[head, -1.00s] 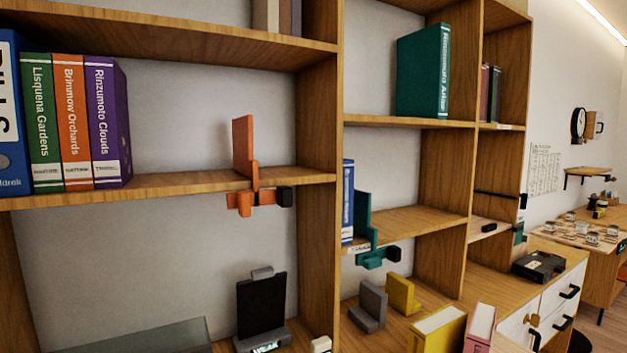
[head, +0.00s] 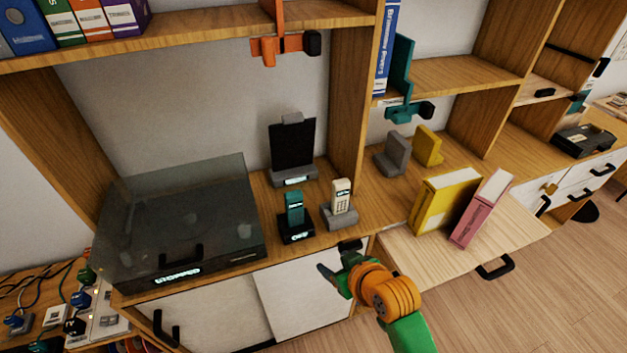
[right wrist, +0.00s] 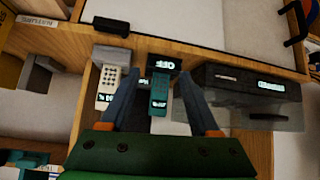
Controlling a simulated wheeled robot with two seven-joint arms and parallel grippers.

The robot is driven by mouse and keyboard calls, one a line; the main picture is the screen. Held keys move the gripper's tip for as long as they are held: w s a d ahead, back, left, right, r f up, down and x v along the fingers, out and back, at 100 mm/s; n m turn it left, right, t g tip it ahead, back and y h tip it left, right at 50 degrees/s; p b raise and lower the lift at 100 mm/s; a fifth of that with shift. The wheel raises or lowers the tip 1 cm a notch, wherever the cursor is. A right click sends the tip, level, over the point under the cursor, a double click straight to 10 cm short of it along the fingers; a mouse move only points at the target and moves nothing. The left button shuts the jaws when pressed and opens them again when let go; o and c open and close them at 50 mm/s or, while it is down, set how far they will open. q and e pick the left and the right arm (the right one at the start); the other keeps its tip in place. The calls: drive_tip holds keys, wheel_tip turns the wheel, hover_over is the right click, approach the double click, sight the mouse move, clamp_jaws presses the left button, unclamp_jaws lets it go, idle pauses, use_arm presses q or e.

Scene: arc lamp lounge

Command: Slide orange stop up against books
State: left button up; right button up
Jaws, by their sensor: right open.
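The orange stop (head: 283,47) is clamped on the front edge of the upper left shelf, near that shelf's right end. Its upright runs out of the top of the head view. The books, a blue (head: 24,28), a green (head: 62,20), an orange (head: 90,20) and a purple one (head: 126,14), stand at the shelf's left, cut off at the top. A wide gap of bare shelf lies between the purple book and the stop. My right gripper (head: 337,260) is open and empty, low in front of the cabinet, well below the stop. The right wrist view also shows its spread fingers (right wrist: 160,92).
A turntable with a dark lid (head: 180,220), a teal phone (head: 295,215) and a cream phone (head: 340,203) stand on the cabinet top. A teal stop (head: 402,110) clamps the shelf to the right.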

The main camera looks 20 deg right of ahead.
drive_tip(key=w+r+t, duration=0.5)
drive_tip(key=w+r, duration=0.5)
drive_tip(key=r, duration=0.4)
drive_tip(key=m+t, duration=0.2)
drive_tip(key=t, duration=0.6)
approach(316, 40)
drive_tip(key=x, duration=0.4)
drive_tip(key=shift+w+a, duration=0.1)
drive_tip(key=shift+w, duration=0.3)
drive_tip(key=p+x, duration=0.2)
drive_tip(key=x, duration=0.3)
drive_tip(key=shift+w+r+p, duration=0.3)
drive_tip(key=shift+r+p, duration=0.05)
drive_tip(key=shift+p, duration=0.05)
drive_tip(key=shift+w+r, duration=0.1)
drive_tip(key=shift+w, duration=0.35)
clamp_jaws()
